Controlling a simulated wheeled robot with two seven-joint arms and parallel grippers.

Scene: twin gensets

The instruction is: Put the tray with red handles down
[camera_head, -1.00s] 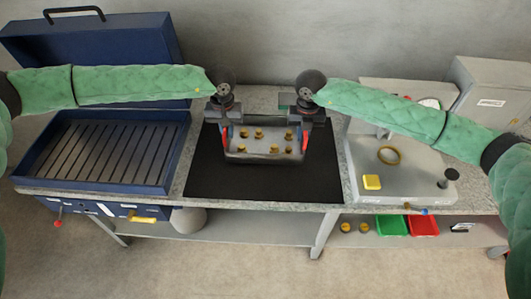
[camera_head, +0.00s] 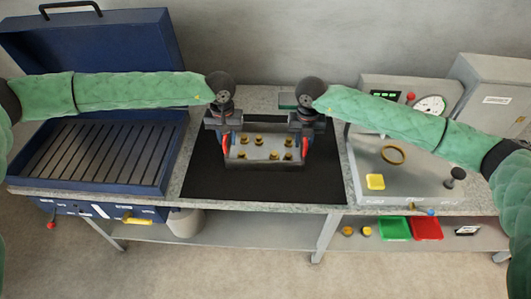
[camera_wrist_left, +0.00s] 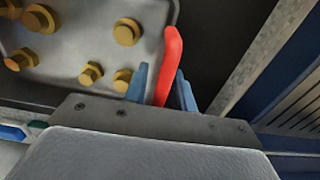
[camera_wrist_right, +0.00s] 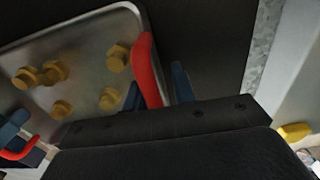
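The grey metal tray (camera_head: 262,155) with several brass bolts and nuts in it is level over the black mat (camera_head: 300,190) on the bench and appears to rest on it. My left gripper (camera_head: 224,135) is at its left red handle (camera_wrist_left: 170,65). The fingers stand either side of the handle, with a gap on one side. My right gripper (camera_head: 304,136) is at the right red handle (camera_wrist_right: 147,68). Its fingers also straddle the handle with a gap on one side. The tray's underside is hidden.
A blue case (camera_head: 90,185) with a slatted bed and raised lid stands left of the mat. A grey panel unit (camera_head: 410,180) with a gauge, brass ring and yellow block is on the right. Green (camera_head: 393,228) and red (camera_head: 427,228) bins sit on the lower shelf.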

